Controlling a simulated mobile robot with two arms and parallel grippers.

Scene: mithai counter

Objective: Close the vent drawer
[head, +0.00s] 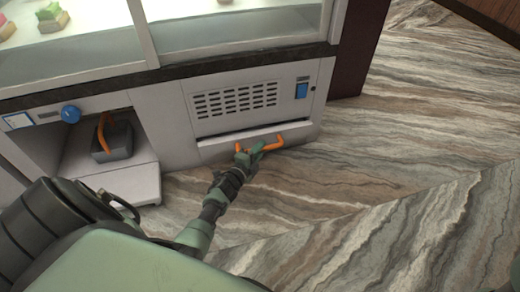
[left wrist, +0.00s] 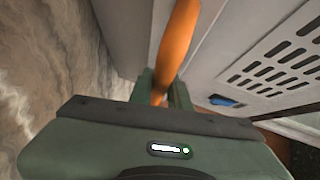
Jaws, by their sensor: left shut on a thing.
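The vent drawer (head: 222,147) is a pale grey front with an orange bar handle (head: 270,144), low in the counter below the slotted vent panel (head: 236,101). A dark gap shows along its top edge, so it stands a little out. My left gripper (head: 249,154) is at the left part of the handle. In the left wrist view the orange handle (left wrist: 177,45) runs between the fingers of my left gripper (left wrist: 162,88), which are shut on it. The fingertips are partly hidden by the gripper body. My right gripper is not in view.
Left of the vent panel, an open bay holds a grey block with an orange handle (head: 112,140) on a pale shelf. A blue knob (head: 70,113) is above it. The glass display case is on top. The marbled floor (head: 400,130) to the right is clear.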

